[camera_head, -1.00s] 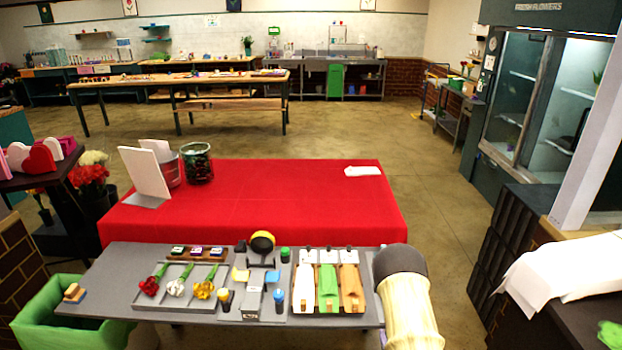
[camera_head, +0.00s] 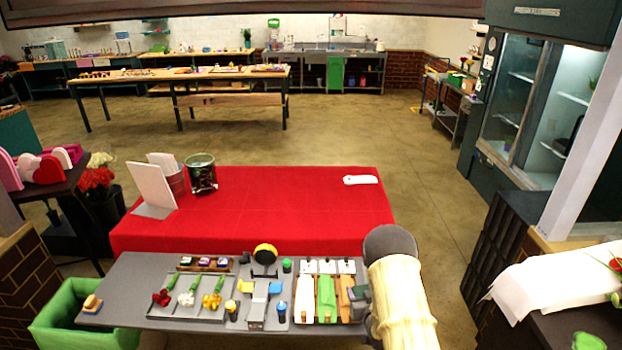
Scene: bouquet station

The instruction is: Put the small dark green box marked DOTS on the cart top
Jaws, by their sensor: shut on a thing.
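My arm (camera_head: 402,305), cream with a dark grey rounded end, stands at the lower right, in front of the right end of the grey work table (camera_head: 130,270). My gripper's fingers do not show; the arm hides that area. A small dark grey-green piece (camera_head: 358,294) shows at the arm's left edge, over the right end of the table. I cannot tell whether it is part of my gripper or a box. No DOTS marking can be read anywhere. A metal cart-like stand (camera_head: 447,118) is far back at the right; I cannot tell whether it is the cart.
Small boxes sit in a wooden rack (camera_head: 206,264) on the grey table, behind flowers. A red-covered table (camera_head: 280,210) lies beyond. A green bin (camera_head: 65,325) is at the lower left. White paper (camera_head: 540,280) covers a right counter. Open floor (camera_head: 425,190) lies right of the red table.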

